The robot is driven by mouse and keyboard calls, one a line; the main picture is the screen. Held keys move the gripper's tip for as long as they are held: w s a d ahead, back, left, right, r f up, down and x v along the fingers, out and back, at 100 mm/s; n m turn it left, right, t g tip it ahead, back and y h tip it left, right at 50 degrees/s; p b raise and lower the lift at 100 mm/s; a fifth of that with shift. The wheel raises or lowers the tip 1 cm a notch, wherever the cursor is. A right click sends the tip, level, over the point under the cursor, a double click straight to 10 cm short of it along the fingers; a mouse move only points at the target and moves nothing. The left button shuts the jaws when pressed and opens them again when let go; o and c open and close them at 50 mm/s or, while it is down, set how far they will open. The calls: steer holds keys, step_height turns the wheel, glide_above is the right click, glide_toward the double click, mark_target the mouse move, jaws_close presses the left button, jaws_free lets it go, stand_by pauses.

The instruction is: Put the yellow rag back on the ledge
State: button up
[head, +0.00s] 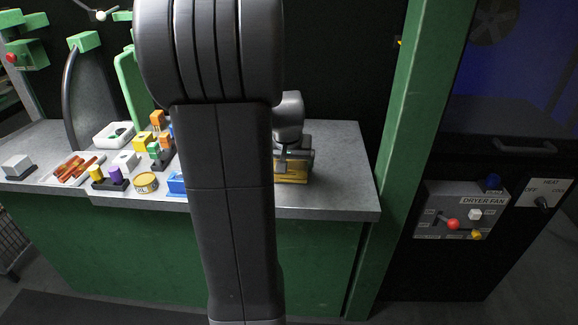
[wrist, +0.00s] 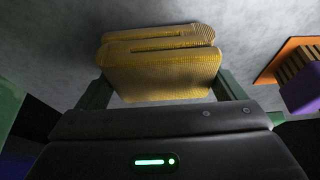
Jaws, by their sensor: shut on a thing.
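The yellow rag (wrist: 160,72) is folded in layers and sits between the two dark green fingers of my gripper (wrist: 162,88) in the wrist view. The fingers are shut on its sides. In the head view the rag (head: 291,177) shows as a yellow strip below my gripper (head: 292,161), close to the front edge of the grey ledge (head: 343,190). My arm hides much of the ledge's middle. I cannot tell whether the rag touches the ledge or is held just above it.
Left of my arm stand a yellow tin (head: 146,182), a purple cylinder (head: 115,173), a white tray (head: 113,135) and several small blocks. A green post (head: 398,130) rises at the ledge's right end, with a dryer fan panel (head: 462,213) beyond. The ledge's right part is clear.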

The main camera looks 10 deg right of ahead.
steer(key=shift+f, duration=0.1)
steer(key=shift+f, duration=0.15)
steer(key=o, duration=0.9)
steer(key=shift+c, duration=0.2)
steer(key=shift+r, duration=0.35)
steer(key=p+v, duration=0.2)
steer(key=v, duration=0.9)
steer(key=shift+s+r, duration=0.3)
steer(key=shift+a, duration=0.1)
